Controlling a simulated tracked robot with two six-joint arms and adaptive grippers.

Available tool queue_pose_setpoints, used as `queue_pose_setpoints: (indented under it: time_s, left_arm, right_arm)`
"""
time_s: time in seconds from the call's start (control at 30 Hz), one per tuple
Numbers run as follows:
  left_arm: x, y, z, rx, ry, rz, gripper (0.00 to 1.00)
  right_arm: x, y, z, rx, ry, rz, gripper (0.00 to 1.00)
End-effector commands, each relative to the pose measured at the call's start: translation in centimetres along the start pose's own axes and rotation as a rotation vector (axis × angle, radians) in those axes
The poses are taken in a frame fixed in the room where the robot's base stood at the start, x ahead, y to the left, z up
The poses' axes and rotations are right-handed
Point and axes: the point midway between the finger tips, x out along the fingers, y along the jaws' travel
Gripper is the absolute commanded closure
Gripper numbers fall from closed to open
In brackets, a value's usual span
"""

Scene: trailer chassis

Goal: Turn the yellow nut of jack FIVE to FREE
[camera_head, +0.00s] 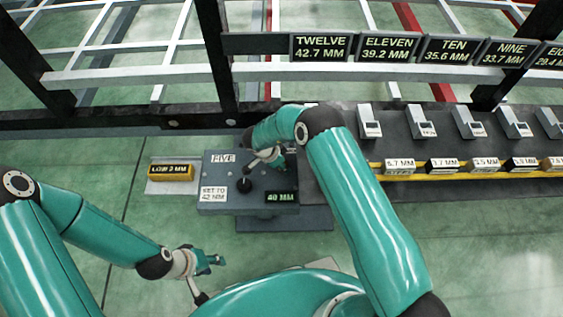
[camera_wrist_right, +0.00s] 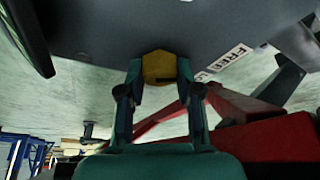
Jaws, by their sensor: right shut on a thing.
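Jack FIVE (camera_head: 228,176) is a grey-blue box in the middle of the head view, with a "SET TO 42 MM" label, a "40 MM" display and a black knob on a rod. In the right wrist view its yellow nut (camera_wrist_right: 159,65) sits against a dark face, with a "FREE" label (camera_wrist_right: 230,61) to its right. My right gripper (camera_wrist_right: 159,82) is shut on the nut, one finger on each side. The nut is not clear in the head view. My left gripper (camera_head: 212,262) is below and left of the jack, apart from it; its finger opening is unclear.
A yellow "LOW 2 MM" block (camera_head: 171,173) stands left of the jack. A dark panel (camera_head: 420,148) at the right carries several grey units and labelled blocks along a yellow strip. The trailer frame (camera_head: 150,121) runs behind. Green floor is open at lower right.

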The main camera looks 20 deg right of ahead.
Motion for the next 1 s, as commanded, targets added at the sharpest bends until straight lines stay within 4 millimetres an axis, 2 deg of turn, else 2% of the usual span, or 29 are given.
queue_pose_setpoints:
  time_s: [0.03,0.2,0.57,0.6,0.73,1.0]
  left_arm:
    - [-1.3,0.5,0.0,0.0,0.001,0.0,0.6]
    - [-2.5,0.9,0.0,0.0,0.001,0.0,0.6]
    - [-2.5,0.9,0.0,0.0,0.0,0.0,0.6]
    - [-2.5,0.9,0.0,0.0,0.0,0.0,0.6]
    - [-2.5,0.9,0.0,0.0,0.0,0.0,0.6]
    - [-2.5,0.9,0.0,0.0,0.0,0.0,0.6]
  right_arm:
    - [-0.6,0.0,-0.3,-0.055,-0.001,-0.024,1.0]
    - [-0.3,0.0,-0.3,-0.219,-0.001,-0.094,1.0]
    - [-0.1,-0.1,-0.2,-0.27,0.001,-0.119,1.0]
    - [-0.1,-0.1,-0.2,-0.27,0.001,-0.119,0.63]
    - [-0.1,-0.1,-0.2,-0.268,0.0,-0.117,0.41]
    - [0.0,0.0,-0.1,-0.267,0.0,-0.114,0.41]
